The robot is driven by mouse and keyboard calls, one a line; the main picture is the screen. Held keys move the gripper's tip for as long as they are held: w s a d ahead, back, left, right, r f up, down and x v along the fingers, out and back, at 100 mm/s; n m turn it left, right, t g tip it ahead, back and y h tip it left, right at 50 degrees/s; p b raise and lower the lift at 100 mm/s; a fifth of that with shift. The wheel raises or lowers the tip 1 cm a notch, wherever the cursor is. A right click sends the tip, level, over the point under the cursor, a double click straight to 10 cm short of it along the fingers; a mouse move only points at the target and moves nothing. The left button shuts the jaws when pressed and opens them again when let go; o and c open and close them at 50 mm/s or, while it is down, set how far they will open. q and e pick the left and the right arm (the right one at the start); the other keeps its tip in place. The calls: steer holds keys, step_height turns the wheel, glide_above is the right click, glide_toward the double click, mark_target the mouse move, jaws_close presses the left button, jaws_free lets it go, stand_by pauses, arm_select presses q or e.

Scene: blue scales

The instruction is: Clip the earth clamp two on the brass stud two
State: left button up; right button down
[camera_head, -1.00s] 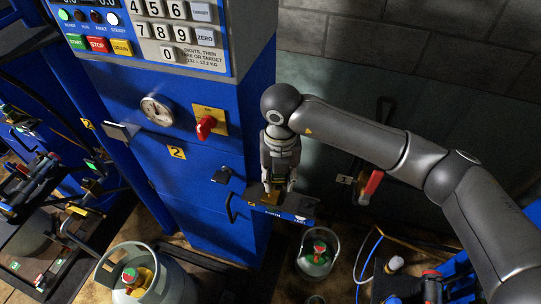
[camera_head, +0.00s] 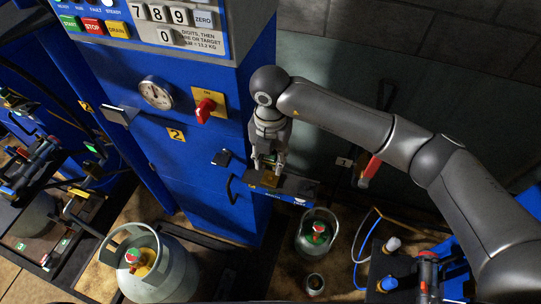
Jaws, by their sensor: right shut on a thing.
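My right gripper (camera_head: 268,165) points down at a dark shelf (camera_head: 298,188) on the front right of the blue scale cabinet. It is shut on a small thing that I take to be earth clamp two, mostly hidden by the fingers. A yellowish-brass patch (camera_head: 270,181) shows on the shelf just under the fingertips. I cannot tell whether it is brass stud two or part of the clamp, nor whether they touch. My left gripper is not in view.
The blue cabinet (camera_head: 200,185) carries a number 2 label, a gauge (camera_head: 156,93) and a red switch (camera_head: 206,109). Gas cylinders (camera_head: 160,272) (camera_head: 312,242) stand below. A red-handled lever (camera_head: 371,168) is on the wall at right. Hoses lie at lower right.

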mark_target(271, 176)
steer(key=shift+f+b, duration=1.3)
steer(key=shift+f, duration=1.2)
steer(key=shift+b, duration=0.5)
steer(key=shift+f+b, duration=0.6)
stand_by(0.5)
steer(key=c, duration=0.9)
jaws_free()
steer(key=shift+c, duration=0.2)
steer(key=shift+r, duration=0.1)
step_height(271, 176, up, 12)
steer(key=shift+f, duration=0.1)
